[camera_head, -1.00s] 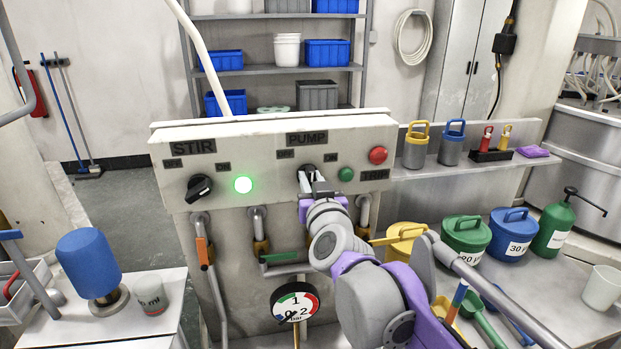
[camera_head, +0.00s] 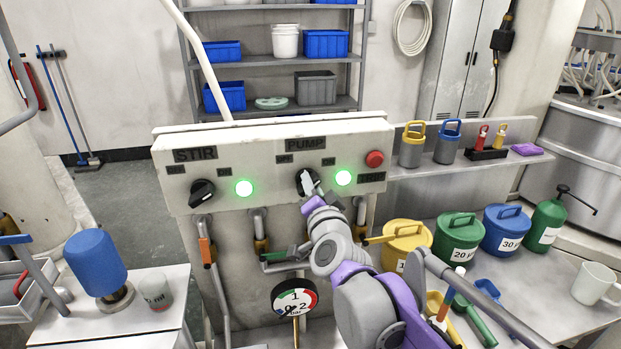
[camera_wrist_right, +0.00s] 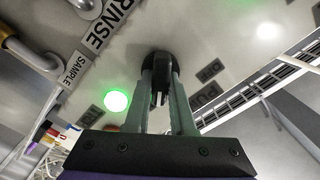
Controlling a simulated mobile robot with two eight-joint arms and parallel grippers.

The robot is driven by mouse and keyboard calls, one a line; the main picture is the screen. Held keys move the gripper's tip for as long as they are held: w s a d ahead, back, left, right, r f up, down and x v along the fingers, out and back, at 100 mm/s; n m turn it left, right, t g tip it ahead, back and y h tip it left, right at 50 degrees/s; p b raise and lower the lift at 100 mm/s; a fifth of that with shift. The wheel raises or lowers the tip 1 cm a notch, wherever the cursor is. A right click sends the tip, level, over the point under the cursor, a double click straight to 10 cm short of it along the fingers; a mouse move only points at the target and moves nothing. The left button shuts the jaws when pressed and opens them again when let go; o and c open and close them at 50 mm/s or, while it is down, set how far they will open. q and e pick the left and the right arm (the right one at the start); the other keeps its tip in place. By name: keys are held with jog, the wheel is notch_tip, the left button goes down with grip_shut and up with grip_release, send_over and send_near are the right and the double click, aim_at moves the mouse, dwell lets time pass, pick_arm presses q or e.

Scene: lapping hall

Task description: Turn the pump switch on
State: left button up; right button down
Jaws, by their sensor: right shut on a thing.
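The pump switch (camera_head: 303,178) is a black rotary knob under the PUMP label on the cream control panel (camera_head: 240,205). Its pointer is tilted in the head view. The green pump lamp (camera_head: 343,177) right of it is lit. My right gripper (camera_head: 309,186) is shut on the knob and hides part of it. In the right wrist view, the two fingers of my right gripper (camera_wrist_right: 161,80) reach either side of the dark pump switch (camera_wrist_right: 157,62), with the lit pump lamp (camera_wrist_right: 116,100) beside them. My left gripper is not in view.
The STIR knob (camera_head: 202,193) and its lit green lamp (camera_head: 244,188) are left of the pump switch. A red button (camera_head: 374,159) sits at the panel's upper right. A pressure gauge (camera_head: 294,297) and pipes are below. Lidded buckets (camera_head: 461,239) stand on the right bench.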

jog(key=shift+m+p, duration=0.35)
jog(key=shift+m, duration=0.75)
jog(key=shift+f, duration=0.1)
jog(key=c, duration=0.8)
grip_release()
jog(key=shift+o, duration=0.2)
jog(key=s+d+b, duration=0.1)
jog(key=s+d, duration=0.1)
jog(key=s, duration=0.8)
jog(key=shift+s, duration=0.35)
jog(key=shift+d, duration=0.1)
